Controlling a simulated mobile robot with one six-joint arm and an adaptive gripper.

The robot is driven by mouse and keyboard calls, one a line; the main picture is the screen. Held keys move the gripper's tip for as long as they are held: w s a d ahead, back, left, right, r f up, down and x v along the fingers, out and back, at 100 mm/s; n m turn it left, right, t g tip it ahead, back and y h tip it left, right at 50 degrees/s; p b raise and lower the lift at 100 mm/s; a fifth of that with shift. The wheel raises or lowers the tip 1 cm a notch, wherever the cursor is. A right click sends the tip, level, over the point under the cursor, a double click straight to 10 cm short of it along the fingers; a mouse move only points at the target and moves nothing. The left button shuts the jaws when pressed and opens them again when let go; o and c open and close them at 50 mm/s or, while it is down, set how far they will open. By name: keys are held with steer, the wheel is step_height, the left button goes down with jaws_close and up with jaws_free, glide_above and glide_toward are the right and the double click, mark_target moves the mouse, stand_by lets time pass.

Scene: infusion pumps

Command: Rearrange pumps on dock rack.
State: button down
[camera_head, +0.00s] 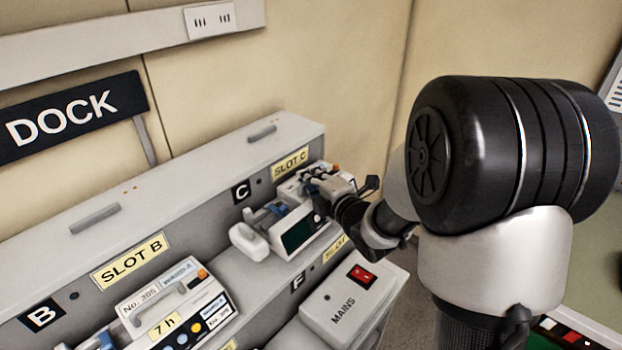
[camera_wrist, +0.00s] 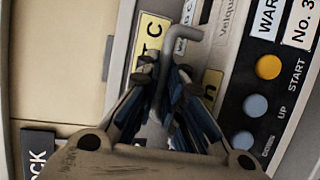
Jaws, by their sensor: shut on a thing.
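My gripper (camera_head: 322,182) is at slot C, at the rack's far right end. In the wrist view, its fingers (camera_wrist: 165,75) are closed around the grey handle (camera_wrist: 180,35) of a pump. That pump's dark keypad (camera_wrist: 262,100) shows a yellow START button and blue buttons. In the head view the gripper partly hides the pump (camera_head: 291,187). Another pump (camera_head: 172,303), marked No. 305 and 7 h, sits at slot B. I cannot tell whether the held pump is seated or lifted.
The grey dock rack (camera_head: 190,172) runs along the wall under a DOCK sign (camera_head: 62,118). A lower box marked MAINS (camera_head: 335,297), with a red switch, stands in front. The upper ledge between slots B and C (camera_head: 232,280) looks bare.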

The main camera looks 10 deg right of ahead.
steer(key=shift+f+b, duration=0.55)
steer(key=shift+b, duration=0.7)
stand_by(0.3)
steer(key=shift+f, duration=0.55)
stand_by(0.8)
steer(key=c, duration=1.6)
jaws_free()
steer(key=shift+c, duration=0.2)
steer(key=shift+s+f, duration=0.1)
steer(key=shift+f, duration=0.25)
steer(key=v, duration=0.7)
steer(key=shift+s+d+r, duration=0.1)
steer(key=shift+s+r, duration=0.15)
steer(key=shift+r, duration=0.05)
